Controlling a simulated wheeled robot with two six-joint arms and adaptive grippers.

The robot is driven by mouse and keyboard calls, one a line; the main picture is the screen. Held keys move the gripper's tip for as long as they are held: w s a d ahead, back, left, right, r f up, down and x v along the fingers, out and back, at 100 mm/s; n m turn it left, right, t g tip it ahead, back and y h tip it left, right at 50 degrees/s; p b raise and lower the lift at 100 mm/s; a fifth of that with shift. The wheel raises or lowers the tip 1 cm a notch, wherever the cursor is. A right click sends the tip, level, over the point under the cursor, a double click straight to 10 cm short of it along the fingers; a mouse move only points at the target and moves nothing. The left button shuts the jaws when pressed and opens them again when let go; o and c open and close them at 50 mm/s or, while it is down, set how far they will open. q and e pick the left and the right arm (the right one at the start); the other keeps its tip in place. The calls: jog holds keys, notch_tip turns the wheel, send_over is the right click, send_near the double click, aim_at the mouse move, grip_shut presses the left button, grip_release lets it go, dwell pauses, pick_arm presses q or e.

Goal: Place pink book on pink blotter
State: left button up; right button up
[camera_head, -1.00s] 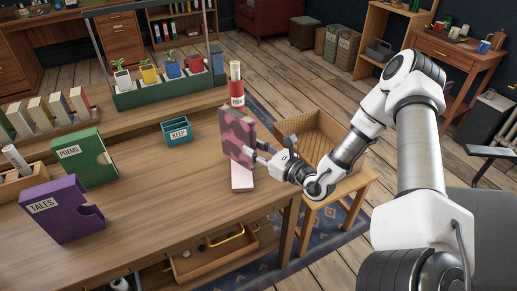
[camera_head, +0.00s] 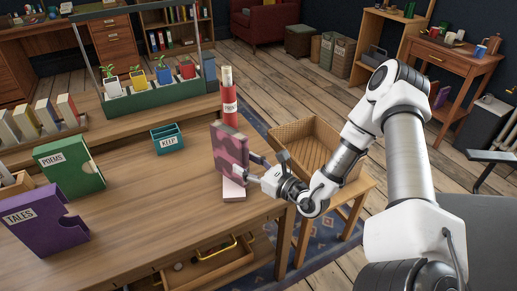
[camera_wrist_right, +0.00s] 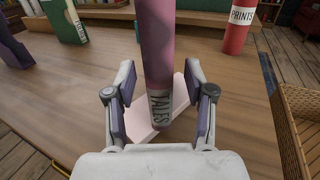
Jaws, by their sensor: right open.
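The pink book (camera_head: 230,148), with a darker pattern on its cover, stands upright at the right part of the wooden desk. In the right wrist view its rounded spine (camera_wrist_right: 157,50) is marked TALES, and its lower end is over the pale pink blotter (camera_head: 234,190). The blotter (camera_wrist_right: 140,130) shows on both sides of the spine; the book appears to rest on it. My right gripper (camera_head: 248,167) is open at the book's near right side. In the wrist view its fingers (camera_wrist_right: 160,95) are spread to either side of the spine, with gaps. My left gripper is out of view.
A red PRINTS tube (camera_head: 229,115) stands behind the book. A teal KEEP box (camera_head: 168,140), green POEMS holder (camera_head: 72,168) and purple TALES holder (camera_head: 48,220) stand to the left. A wicker basket (camera_head: 335,143) is at the right. An open drawer (camera_head: 205,275) is below.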

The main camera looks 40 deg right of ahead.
jog(key=s+d+p, duration=0.2)
jog(key=s+p, duration=0.4)
jog(key=s, duration=0.5)
jog(key=s+a+f+n+g+y, duration=0.25)
jog(key=a+n+g+y, duration=0.25)
jog(key=a, duration=0.3)
jog(key=s+a+f+n+g+y, duration=0.1)
jog(key=s+a+n+g+y, duration=0.35)
jog(key=a, duration=0.35)
jog(key=s+a+f+n+g, duration=0.4)
jog(key=s+n+g, duration=0.3)
jog(key=s+g, duration=0.1)
jog(key=s+d+f+n+g+h, duration=0.5)
jog(key=s+f+n+g+h, duration=0.1)
jog(key=s+n+h, duration=0.25)
jog(key=w+f+n+t+h, duration=0.3)
jog(key=w+f+n+t, duration=0.1)
jog(key=w+n, duration=0.4)
jog(key=shift+w+a+n+t+h, duration=0.3)
jog(key=shift+a+n+t, duration=0.1)
jog(key=shift+t, duration=0.45)
